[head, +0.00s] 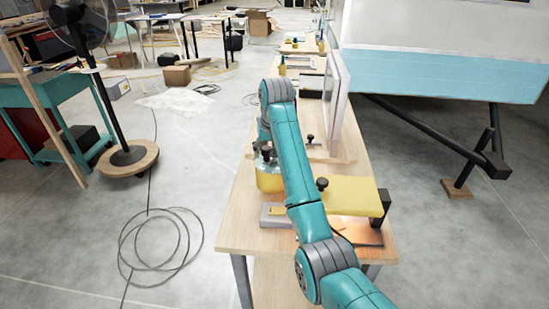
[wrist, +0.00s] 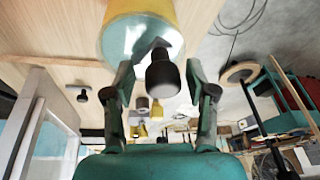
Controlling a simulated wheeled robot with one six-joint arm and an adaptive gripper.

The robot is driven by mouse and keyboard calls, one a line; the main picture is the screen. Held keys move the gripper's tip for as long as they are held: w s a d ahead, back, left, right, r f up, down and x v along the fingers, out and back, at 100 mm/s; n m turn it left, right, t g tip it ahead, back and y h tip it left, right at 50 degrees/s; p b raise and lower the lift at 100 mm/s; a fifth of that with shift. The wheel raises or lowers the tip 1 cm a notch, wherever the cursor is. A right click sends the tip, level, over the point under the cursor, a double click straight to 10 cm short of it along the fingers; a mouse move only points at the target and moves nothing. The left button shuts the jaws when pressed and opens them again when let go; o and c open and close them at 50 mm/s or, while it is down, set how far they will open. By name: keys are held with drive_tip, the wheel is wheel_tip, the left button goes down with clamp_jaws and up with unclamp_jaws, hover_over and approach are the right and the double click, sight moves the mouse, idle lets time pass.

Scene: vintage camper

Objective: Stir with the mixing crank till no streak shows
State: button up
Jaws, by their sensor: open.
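The mixing crank's black knob (wrist: 163,78) shows in the wrist view, on a dark crank arm over the pale teal, glossy top of a yellow pot (wrist: 140,15). My gripper (wrist: 160,70) is open, with one finger on each side of the knob and visible gaps between. I cannot tell how deep the knob sits between the fingers. In the head view the yellow pot (head: 269,182) stands on the wooden bench (head: 240,225), partly hidden behind my arm. Any streak in the pot is too small to make out.
Right of the pot, a yellow padded board (head: 352,196) with a black knob (head: 322,183) stands on the bench. A pale framed panel (head: 336,98) stands upright farther back. A pedestal fan (head: 125,155) and coiled cable (head: 160,245) are on the floor at left.

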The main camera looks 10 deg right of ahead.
drive_tip(key=shift+r, duration=2.45)
drive_tip(key=shift+f, duration=0.15)
